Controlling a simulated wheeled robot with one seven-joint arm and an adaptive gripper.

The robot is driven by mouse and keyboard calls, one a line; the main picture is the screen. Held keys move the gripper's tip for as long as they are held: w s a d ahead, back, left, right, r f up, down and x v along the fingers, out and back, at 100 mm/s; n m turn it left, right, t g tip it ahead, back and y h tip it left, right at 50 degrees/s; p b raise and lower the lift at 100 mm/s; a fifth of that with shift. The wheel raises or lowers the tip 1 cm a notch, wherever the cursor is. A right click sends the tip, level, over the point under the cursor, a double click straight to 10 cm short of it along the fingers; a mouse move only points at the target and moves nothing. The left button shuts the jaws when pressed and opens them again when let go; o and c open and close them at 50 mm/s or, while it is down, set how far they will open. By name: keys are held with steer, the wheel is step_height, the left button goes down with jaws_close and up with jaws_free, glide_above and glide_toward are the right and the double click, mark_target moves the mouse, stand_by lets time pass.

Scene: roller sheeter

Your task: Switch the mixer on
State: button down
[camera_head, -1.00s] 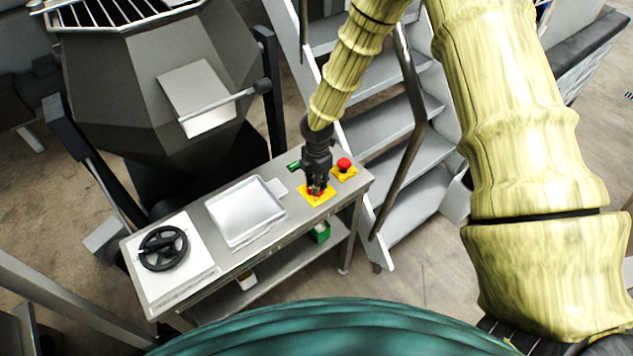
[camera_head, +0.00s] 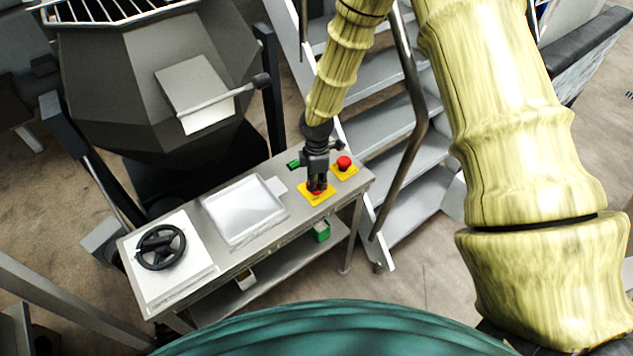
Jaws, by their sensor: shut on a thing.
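The mixer (camera_head: 110,90), a large dark grey faceted drum with a grille on top, stands at the upper left. A red switch knob on a yellow plate (camera_head: 305,200) sits near the right end of the steel table. My gripper (camera_head: 317,188) points down onto this knob and is shut on it. The fingers hide most of the knob, so I cannot tell its setting. Another red button (camera_head: 344,163) on a yellow plate lies just right of and behind my gripper. A small green item (camera_head: 294,165) lies to its left.
The steel table (camera_head: 273,213) also bears a silver tray (camera_head: 243,211) and a black handwheel (camera_head: 161,247) on a white plate. A lever (camera_head: 230,100) sticks out from the mixer. Metal stairs (camera_head: 400,150) with a handrail stand close behind the table's right end.

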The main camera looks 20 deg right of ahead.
steer(key=m+b, duration=0.1)
steer(key=m, duration=0.5)
steer(key=m+b, duration=0.1)
steer(key=m, duration=0.5)
steer(key=shift+m, duration=0.3)
stand_by(0.4)
steer(key=c, duration=1.4)
jaws_free()
step_height(320, 180, up, 12)
